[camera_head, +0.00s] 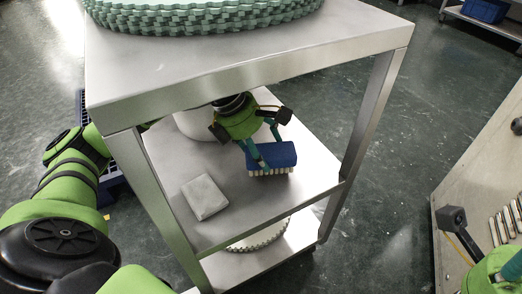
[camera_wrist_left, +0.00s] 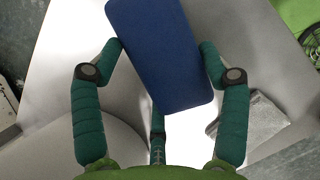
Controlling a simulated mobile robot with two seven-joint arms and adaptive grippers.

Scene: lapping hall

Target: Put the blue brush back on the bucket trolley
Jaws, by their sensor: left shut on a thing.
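The blue brush (camera_head: 271,156) has a blue block and pale bristles facing down. My left gripper (camera_head: 262,160) is shut on it, over the trolley's middle shelf (camera_head: 235,205). The wrist view shows the brush's blue back (camera_wrist_left: 160,50) between the teal fingers (camera_wrist_left: 160,75). I cannot tell whether the bristles touch the shelf. The steel trolley (camera_head: 250,75) has a top and two lower shelves. A whitish round vessel (camera_head: 192,125), perhaps the bucket, stands partly hidden behind my gripper. My right gripper (camera_head: 485,262) is partly in view at the lower right; its fingertips do not show clearly.
A grey block (camera_head: 204,196) lies on the middle shelf, left of the brush. Green toothed rings (camera_head: 205,18) are stacked on top. A pale toothed ring (camera_head: 258,238) is on the bottom shelf. The trolley's front right post (camera_head: 366,120) stands near the brush. A wooden-looking bench (camera_head: 485,170) is at right.

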